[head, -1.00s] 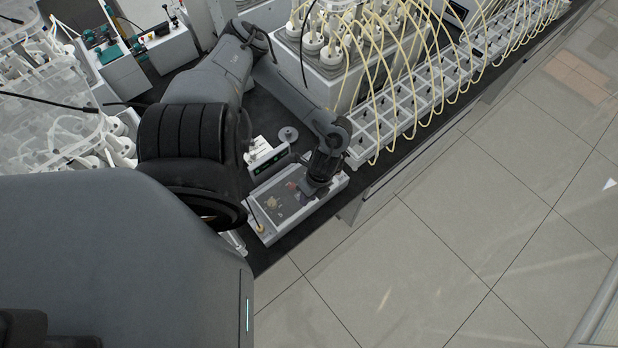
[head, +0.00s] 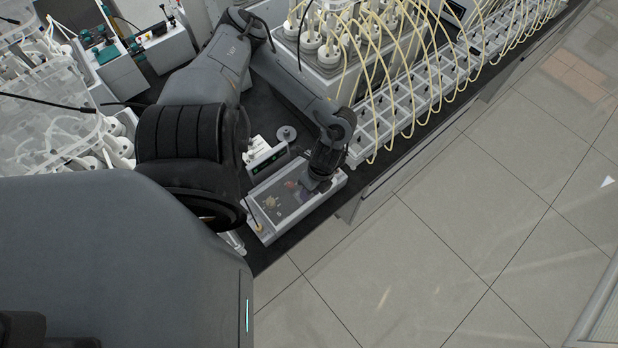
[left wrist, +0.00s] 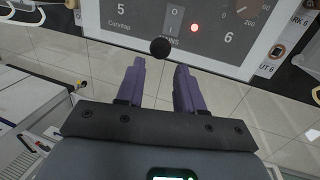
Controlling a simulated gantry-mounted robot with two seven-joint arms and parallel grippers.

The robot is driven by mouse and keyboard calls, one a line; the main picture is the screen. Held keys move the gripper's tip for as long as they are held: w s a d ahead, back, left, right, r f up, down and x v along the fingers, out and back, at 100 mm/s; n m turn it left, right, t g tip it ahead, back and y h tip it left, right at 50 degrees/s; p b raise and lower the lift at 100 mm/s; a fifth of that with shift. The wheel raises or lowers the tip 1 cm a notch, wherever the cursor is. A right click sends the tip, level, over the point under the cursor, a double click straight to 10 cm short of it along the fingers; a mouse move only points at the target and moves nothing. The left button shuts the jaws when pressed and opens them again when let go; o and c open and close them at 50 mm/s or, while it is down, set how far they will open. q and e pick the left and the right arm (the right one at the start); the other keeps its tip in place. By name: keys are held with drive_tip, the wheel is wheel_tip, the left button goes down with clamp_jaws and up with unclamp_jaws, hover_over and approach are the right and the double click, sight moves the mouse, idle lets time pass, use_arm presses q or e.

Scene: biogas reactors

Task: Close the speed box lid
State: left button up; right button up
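The speed box (head: 268,238) is a low white box with a grey top panel (head: 272,205), on the dark bench near its front edge. In the left wrist view its grey panel (left wrist: 135,12) shows numbers, a dial and a red light. A round black knob (left wrist: 160,46) shows just past my fingertips; I cannot tell whether they touch. My left gripper (left wrist: 160,66) has two purple fingers, apart with nothing between them. In the head view my left wrist hangs over the box's right part and hides some of it. I cannot tell how far the lid stands open. My right gripper is not in view.
A small device with a green display (head: 268,160) stands just behind the box, and a round grey disc (head: 286,134) lies beyond it. Yellow tubes (head: 400,85) arch over white trays (head: 400,100) to the right. The tiled floor (head: 450,240) in front is clear.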

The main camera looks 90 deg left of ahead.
use_arm(q)
drive_tip(key=v, duration=0.7)
drive_tip(key=shift+r, duration=0.25)
